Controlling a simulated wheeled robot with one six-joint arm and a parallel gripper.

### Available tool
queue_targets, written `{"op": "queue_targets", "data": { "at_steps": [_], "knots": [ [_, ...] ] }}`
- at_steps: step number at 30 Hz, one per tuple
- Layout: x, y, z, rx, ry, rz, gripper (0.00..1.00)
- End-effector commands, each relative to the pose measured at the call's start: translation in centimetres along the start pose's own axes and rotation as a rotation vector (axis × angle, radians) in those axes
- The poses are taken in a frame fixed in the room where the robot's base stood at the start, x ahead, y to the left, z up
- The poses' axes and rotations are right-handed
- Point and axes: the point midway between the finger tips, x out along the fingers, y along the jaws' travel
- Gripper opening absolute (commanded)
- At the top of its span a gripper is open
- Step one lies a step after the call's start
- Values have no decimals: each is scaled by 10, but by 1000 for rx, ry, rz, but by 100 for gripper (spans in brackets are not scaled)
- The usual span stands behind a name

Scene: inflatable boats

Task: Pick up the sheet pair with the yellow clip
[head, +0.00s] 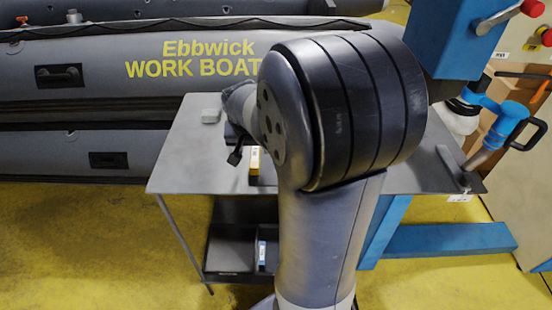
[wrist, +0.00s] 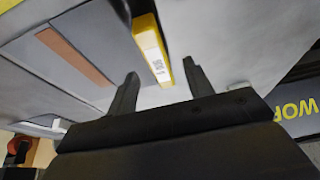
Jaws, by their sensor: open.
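The yellow clip (wrist: 152,50), with a white label, lies ahead of my gripper (wrist: 160,74) in the wrist view, roughly between the two fingers. The fingers are open and spread, with nothing held. Whether they touch the clip or sheets I cannot tell. Grey sheets (wrist: 60,68) with a brown strip spread to the left of the clip; which layers form the clipped pair is unclear. In the head view the yellow clip (head: 254,161) shows on the table beside a dark fingertip (head: 235,157). My arm hides most of the sheets there.
A grey inflatable boat (head: 110,75) lies behind. A blue machine (head: 455,40) and blue-handled tool (head: 503,125) stand at right. Dark bins (head: 232,248) sit below the tabletop.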

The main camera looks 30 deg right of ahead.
Motion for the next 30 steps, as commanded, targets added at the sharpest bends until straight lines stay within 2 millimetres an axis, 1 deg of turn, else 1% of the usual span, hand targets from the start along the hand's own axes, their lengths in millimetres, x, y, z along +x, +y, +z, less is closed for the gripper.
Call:
{"op": "queue_targets", "data": {
  "at_steps": [6, 9, 12, 18, 20, 30],
  "knots": [
    [30, 3, -2, 0, -5, 2, 49],
    [39, 3, -2, -1, -3, 2, 49],
    [42, 3, -3, -1, -1, 1, 49],
    [42, 3, -3, -1, -1, 1, 49],
    [42, 3, -3, -1, -1, 0, 45],
    [42, 3, -3, 0, -1, 0, 17]
  ]
}}
